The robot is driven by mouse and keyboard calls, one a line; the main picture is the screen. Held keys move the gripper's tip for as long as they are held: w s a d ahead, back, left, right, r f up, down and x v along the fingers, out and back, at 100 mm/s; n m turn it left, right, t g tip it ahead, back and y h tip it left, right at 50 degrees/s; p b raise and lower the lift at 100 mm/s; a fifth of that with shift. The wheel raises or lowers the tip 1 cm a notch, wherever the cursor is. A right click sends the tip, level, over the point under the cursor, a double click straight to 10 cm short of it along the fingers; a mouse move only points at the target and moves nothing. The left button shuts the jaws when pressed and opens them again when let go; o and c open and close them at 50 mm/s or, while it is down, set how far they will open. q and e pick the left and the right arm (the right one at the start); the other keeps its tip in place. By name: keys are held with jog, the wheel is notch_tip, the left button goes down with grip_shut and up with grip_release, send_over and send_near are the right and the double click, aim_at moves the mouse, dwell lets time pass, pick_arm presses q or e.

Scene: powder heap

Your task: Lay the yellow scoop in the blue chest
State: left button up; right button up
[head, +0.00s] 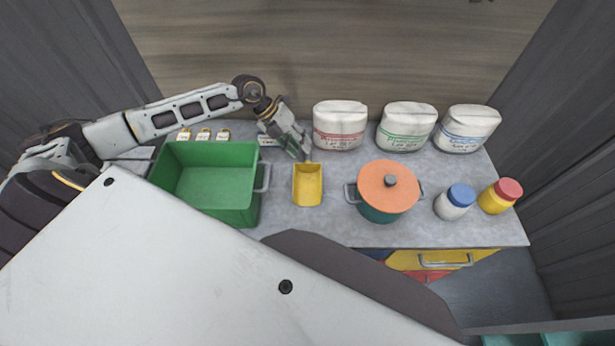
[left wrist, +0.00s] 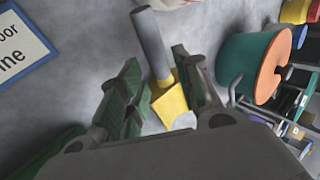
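The yellow scoop (head: 307,186) lies on the grey tabletop, its tray toward me and its grey handle toward the back. My left gripper (head: 302,153) is over the handle end. In the left wrist view the open fingers of my left gripper (left wrist: 156,64) stand either side of the scoop (left wrist: 169,106), with a gap beside it. Whether a finger touches it I cannot tell. A small blue piece (head: 377,253) shows below the table's front edge, mostly hidden; I cannot tell if it is the blue chest. My right gripper is out of view.
A green bin (head: 255,205) stands left of the scoop and an orange-lidded teal pot (head: 385,213) right of it. Several white bags (head: 340,125) line the back. Two jars (head: 455,203) stand at the right. A yellow chest or drawer (head: 410,260) shows below the front edge.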

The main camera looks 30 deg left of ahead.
aim_at(305, 154)
pick_arm(q)
jog(key=shift+w+d+f, duration=0.1)
jog(key=shift+d+f, duration=0.15)
jog(key=shift+f, duration=0.1)
jog(key=shift+d+f, duration=0.1)
jog(key=shift+f, duration=0.1)
jog(key=shift+d+f, duration=0.35)
jog(key=shift+f, duration=0.2)
jog(key=shift+p+x, duration=0.3)
jog(key=shift+x, duration=0.55)
jog(key=shift+d+f, duration=0.15)
jog(key=shift+f, duration=0.2)
jog(key=shift+w+d+f, duration=0.1)
jog(key=shift+d+f, duration=0.1)
jog(key=shift+f, duration=0.2)
grip_shut()
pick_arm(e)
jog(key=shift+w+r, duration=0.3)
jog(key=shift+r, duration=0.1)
